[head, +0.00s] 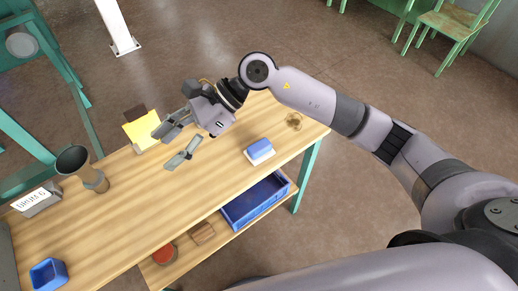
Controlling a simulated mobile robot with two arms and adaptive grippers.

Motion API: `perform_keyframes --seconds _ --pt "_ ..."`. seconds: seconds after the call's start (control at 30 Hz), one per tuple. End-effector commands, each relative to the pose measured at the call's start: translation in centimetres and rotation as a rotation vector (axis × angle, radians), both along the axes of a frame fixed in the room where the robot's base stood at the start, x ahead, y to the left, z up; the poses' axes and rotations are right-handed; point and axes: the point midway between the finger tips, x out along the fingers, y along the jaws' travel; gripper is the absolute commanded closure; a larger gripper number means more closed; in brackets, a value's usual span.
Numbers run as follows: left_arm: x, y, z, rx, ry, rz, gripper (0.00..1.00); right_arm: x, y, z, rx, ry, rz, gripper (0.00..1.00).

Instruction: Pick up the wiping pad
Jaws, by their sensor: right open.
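The wiping pad (259,150), a small block with a blue top and a white underside, lies on the right part of the wooden table (185,200). My right gripper (174,147) is open and empty. It is over the table to the left of the pad, apart from it, with its fingers toward the left. My left gripper is not in the head view.
Yellow notes (141,128) lie at the table's back edge. A dark cup-like stand (96,180), a sign (37,199) and a blue tray (49,275) are at the left. A small brass item (294,121) is at the right. A blue bin (255,203) sits on the lower shelf.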

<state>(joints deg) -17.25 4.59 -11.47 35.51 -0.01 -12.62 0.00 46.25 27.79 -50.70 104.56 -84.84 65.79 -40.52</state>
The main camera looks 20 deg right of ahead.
Motion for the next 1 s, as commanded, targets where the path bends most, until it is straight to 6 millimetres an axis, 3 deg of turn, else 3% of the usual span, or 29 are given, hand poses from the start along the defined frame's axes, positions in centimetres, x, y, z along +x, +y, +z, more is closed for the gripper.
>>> perform_keyframes --seconds 0.1,0.17,0.3,0.4,0.57,1.0 --pt "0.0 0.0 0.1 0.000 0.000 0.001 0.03 2.8 -6.0 -3.2 -0.351 -0.165 0.095 0.43" --pt "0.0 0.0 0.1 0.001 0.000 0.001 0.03 4.2 -9.5 -4.1 -0.515 -0.218 0.131 0.43" --pt "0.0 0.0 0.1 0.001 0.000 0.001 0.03 6.7 -16.5 -4.1 -0.818 -0.277 0.175 0.43" --pt "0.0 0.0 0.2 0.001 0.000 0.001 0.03 7.6 -19.6 -3.5 -0.945 -0.286 0.187 0.43" --pt "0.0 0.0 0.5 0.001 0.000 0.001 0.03 7.9 -21.3 -3.8 -1.011 -0.283 0.195 0.43" --pt "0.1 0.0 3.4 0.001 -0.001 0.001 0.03 7.8 -21.2 -12.7 -1.007 -0.280 0.196 0.43"
